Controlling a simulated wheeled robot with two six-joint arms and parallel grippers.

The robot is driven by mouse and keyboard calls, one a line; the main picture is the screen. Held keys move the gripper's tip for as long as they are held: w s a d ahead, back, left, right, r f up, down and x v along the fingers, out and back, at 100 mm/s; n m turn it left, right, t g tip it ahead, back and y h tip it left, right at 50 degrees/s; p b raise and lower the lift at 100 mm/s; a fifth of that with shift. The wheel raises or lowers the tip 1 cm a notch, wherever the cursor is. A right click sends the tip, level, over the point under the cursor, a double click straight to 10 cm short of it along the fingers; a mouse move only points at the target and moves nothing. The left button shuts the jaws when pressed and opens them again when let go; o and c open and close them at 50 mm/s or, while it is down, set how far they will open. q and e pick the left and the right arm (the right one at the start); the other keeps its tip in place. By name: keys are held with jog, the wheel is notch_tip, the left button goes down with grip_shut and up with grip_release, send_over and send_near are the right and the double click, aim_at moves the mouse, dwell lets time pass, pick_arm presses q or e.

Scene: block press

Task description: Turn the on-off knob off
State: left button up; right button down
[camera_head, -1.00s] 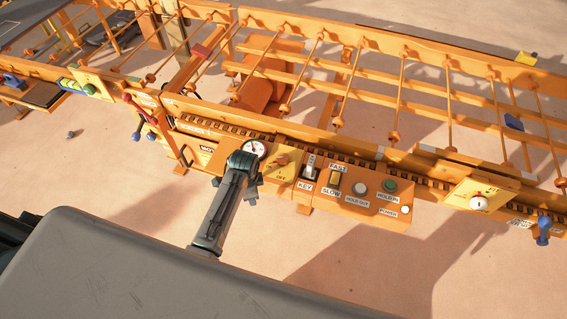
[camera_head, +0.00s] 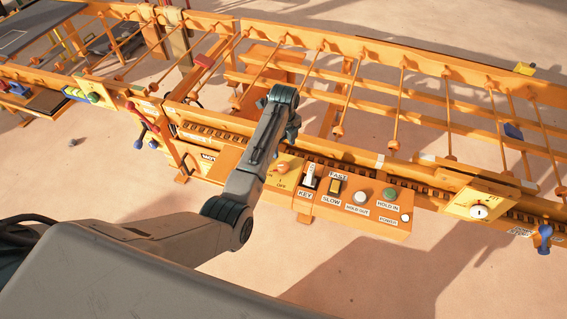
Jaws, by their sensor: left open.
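My left gripper (camera_head: 293,132) shows only as a small dark part under the wrist, a little above the knob in the picture. It is open and looks apart from the knob, though the fingertips are hard to make out. My right gripper is not in view.
Right of the knob on the panel are a key switch (camera_head: 309,175), a fast-slow switch (camera_head: 335,187), a white hold-out button (camera_head: 361,197) and a green hold-in button (camera_head: 389,194). Orange rails with rods (camera_head: 400,105) rise behind. Sandy ground in front is clear.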

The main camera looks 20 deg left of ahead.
aim_at(284, 165)
pick_arm(q)
notch_tip(284, 165, down, 10)
jog(key=shift+r, duration=0.1)
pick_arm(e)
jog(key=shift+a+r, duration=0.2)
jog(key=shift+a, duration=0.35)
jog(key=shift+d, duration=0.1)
pick_arm(q)
jog(key=shift+c, duration=1.1)
jog(key=c, duration=0.8)
jog(key=shift+o, duration=0.2)
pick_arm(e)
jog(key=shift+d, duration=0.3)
